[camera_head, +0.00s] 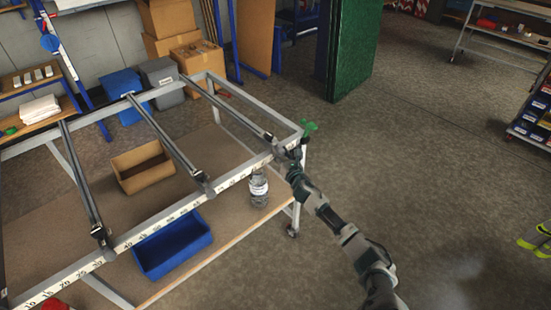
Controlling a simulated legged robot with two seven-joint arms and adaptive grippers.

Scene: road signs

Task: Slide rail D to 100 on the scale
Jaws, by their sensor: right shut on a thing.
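Several dark rails cross a grey metal frame table. The rightmost rail (225,107), which I take to be rail D, runs from the back bar to the front bar close to the table's right corner. A white number scale (150,230) runs along the front bar. Its numbers are small, and those by the rightmost rail are unreadable. My right gripper (283,150) is at the front end of that rail, shut on it; the fingers are small and partly hidden. My left gripper is not in view.
Two other rails (167,140) (82,185) stand farther left. A green part (309,128) sits at the table's right corner. A blue bin (172,246), a cardboard tray (142,168) and a jar (259,190) are on the lower shelf.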

